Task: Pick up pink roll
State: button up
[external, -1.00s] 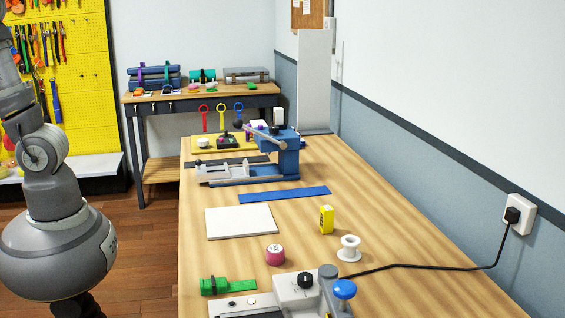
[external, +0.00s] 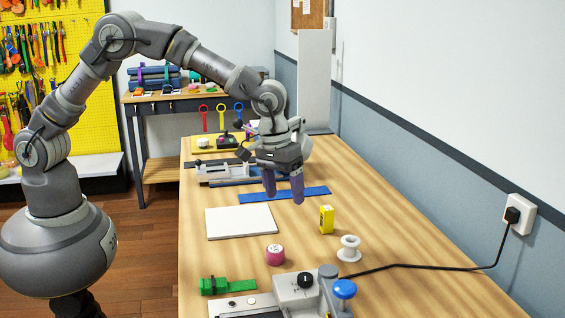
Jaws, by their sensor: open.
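The pink roll (external: 275,255) stands on the wooden bench in the external view, a short pink cylinder with a pale top. My gripper (external: 284,199) hangs over the bench with its two purple-grey fingers pointing down, spread apart and empty. It is above and beyond the roll, near the blue strap (external: 312,193), and clear of the roll. Nothing hides the roll.
A white spool (external: 349,249) and a yellow box (external: 326,219) stand right of the roll. A white board (external: 240,221) lies behind it. A grey machine with a blue knob (external: 344,289) and a green strap (external: 229,286) are in front. A black cable (external: 420,266) runs right.

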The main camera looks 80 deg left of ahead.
jog(key=n+g, duration=0.1)
jog(key=g, duration=0.1)
send_over(276, 248)
jog(key=shift+y, duration=0.3)
jog(key=f, duration=0.8)
jog(key=shift+s+a, duration=0.1)
jog(key=shift+a, duration=0.1)
notch_tip(276, 248, down, 7)
jog(key=b, duration=0.3)
jog(key=shift+d, duration=0.15)
jog(key=shift+r, duration=0.1)
jog(key=shift+c, duration=0.5)
jog(key=c, duration=1.1)
